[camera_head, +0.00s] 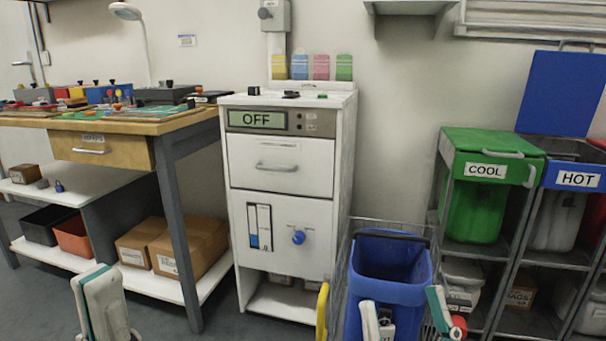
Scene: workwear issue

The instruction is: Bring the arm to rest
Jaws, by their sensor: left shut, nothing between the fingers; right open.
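My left gripper (102,302) shows at the bottom left of the head view, in front of the workbench. Its pale fingers with a teal strip are together, and nothing shows between them. My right gripper (407,318) shows at the bottom, right of the middle, in front of the blue bin (388,261). Its fingers stand apart, with no held object visible between them. Most of both arms lies outside the picture.
The workbench (172,120) stands left, with cartons (189,250) on its lower shelf. A white cabinet (285,215) reading OFF stands in the middle. Green COOL (487,158) and blue HOT (577,180) bins stand right. Grey floor shows between bench and cabinet.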

